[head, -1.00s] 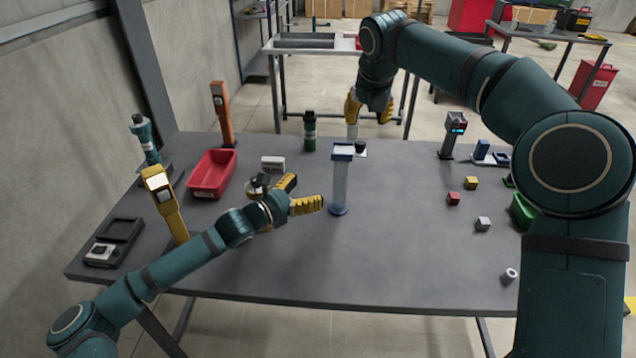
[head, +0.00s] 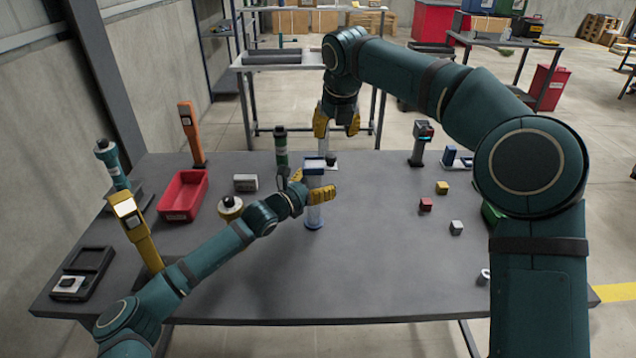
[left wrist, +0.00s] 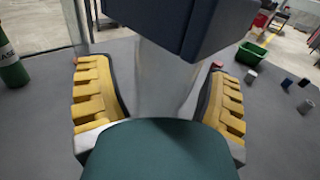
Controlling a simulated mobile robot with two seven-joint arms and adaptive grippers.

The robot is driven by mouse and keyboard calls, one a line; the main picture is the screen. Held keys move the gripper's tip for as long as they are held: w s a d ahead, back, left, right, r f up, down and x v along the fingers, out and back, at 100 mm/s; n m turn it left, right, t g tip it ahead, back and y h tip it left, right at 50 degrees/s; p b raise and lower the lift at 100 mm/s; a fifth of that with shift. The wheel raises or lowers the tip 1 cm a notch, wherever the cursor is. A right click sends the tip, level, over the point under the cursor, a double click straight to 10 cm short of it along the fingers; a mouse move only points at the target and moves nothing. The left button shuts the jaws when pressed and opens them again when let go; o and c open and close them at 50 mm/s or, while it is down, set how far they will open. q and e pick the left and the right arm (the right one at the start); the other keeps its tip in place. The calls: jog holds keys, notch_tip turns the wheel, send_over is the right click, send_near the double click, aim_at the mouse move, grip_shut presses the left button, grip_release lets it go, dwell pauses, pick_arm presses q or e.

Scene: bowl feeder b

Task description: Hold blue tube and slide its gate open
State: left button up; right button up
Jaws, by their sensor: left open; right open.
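The blue tube (head: 314,215) stands upright on the grey table, with a clear body, a blue round base and a blue top block (head: 314,168). My left gripper (head: 314,187) is open, with its yellow fingers on either side of the tube just below the block. In the left wrist view the clear tube (left wrist: 165,80) stands between the two open fingers, under the dark blue block (left wrist: 185,22). I cannot tell whether the fingers touch it. My right gripper (head: 337,122) is open, pointing down above and behind the tube. I cannot make out the gate itself.
A dark green bottle (head: 281,148) stands behind. Small cubes, including a red one (head: 426,204), lie to the right. The front middle of the table is clear.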

pick_arm(q)
grip_shut()
dwell(0.4)
